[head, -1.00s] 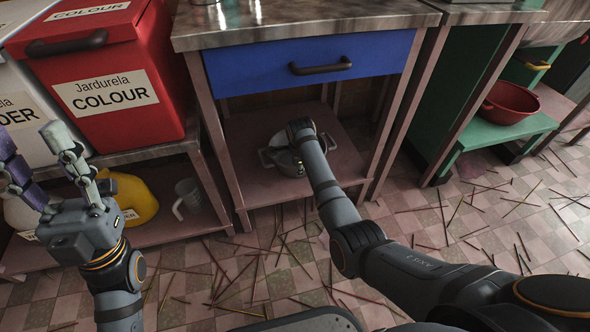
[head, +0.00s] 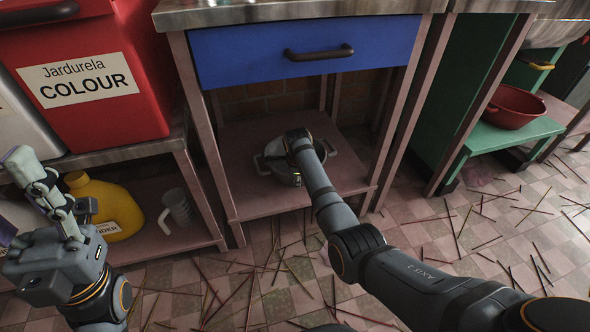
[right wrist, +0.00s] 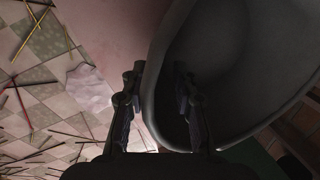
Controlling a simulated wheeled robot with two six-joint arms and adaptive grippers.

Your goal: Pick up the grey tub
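The grey tub (head: 286,177), with side handles, stands on the low pinkish shelf under the blue drawer. My right gripper is at the tub; its fingertips are hidden in the head view. In the right wrist view my right gripper (right wrist: 158,100) is open, with one finger outside and one inside the tub (right wrist: 225,90), its wall between them. I see no clear grip on the wall. My left gripper (head: 42,205) is empty at the left edge, away from the tub.
The blue drawer (head: 240,55) and worktop hang over the shelf (head: 245,203), whose legs flank my right arm. A yellow container (head: 115,205) and a pale mug (head: 178,207) stand at left. A red bowl (head: 515,106) is at right. Incense sticks litter the tiled floor.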

